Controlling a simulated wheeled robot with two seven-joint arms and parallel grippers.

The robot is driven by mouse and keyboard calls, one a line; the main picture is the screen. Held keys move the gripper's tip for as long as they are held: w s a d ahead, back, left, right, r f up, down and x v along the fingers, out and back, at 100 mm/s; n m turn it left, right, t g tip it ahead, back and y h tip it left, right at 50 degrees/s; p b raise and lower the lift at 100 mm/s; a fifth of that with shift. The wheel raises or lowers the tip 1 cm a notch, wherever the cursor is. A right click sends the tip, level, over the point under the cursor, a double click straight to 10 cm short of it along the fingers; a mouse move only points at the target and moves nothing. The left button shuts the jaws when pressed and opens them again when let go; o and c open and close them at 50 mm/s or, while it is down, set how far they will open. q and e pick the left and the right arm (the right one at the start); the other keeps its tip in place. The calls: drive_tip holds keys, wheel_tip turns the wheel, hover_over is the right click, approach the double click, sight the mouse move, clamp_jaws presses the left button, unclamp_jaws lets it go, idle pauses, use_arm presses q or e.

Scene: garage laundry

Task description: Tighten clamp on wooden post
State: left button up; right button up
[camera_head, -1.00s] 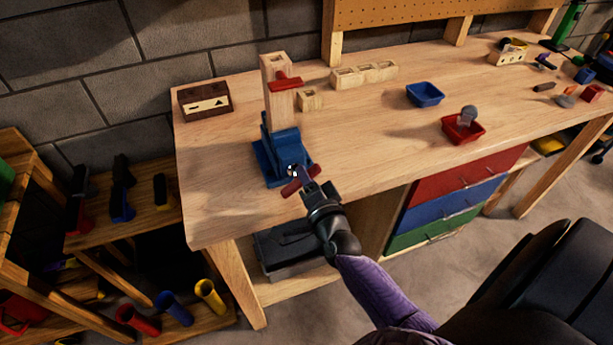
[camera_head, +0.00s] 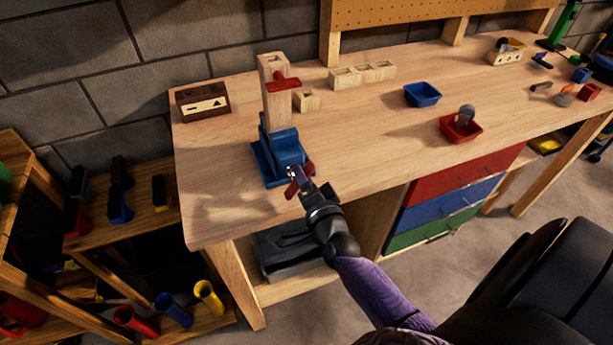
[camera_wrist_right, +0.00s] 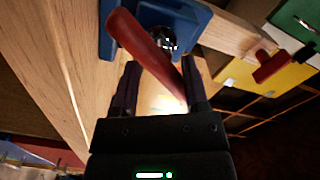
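A wooden post (camera_head: 277,105) stands upright in a blue clamp (camera_head: 282,150) at the front left of the workbench. The clamp also shows in the right wrist view (camera_wrist_right: 190,22). A red handle bar (camera_head: 308,168) sits on a round metal screw (camera_wrist_right: 163,38) at the clamp's front. My right gripper (camera_head: 299,180) is at this handle. In the right wrist view its fingers (camera_wrist_right: 160,88) are spread, with the handle slanting between them. The handle's lower end is close to one finger; I cannot tell if they touch. A bright gap shows beside the other finger. My left gripper is not in view.
Wooden blocks (camera_head: 362,74) and a dark wooden box (camera_head: 203,100) lie behind the clamp. A blue bin (camera_head: 422,94) and a red bin (camera_head: 461,130) stand to the right. The bench's middle is clear. A shelf (camera_head: 140,222) stands left of the bench.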

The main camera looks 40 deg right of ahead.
drive_tip(key=shift+s+a, duration=0.1)
drive_tip(key=shift+s, duration=0.3)
drive_tip(key=p+v, duration=0.1)
drive_tip(key=v, duration=0.8)
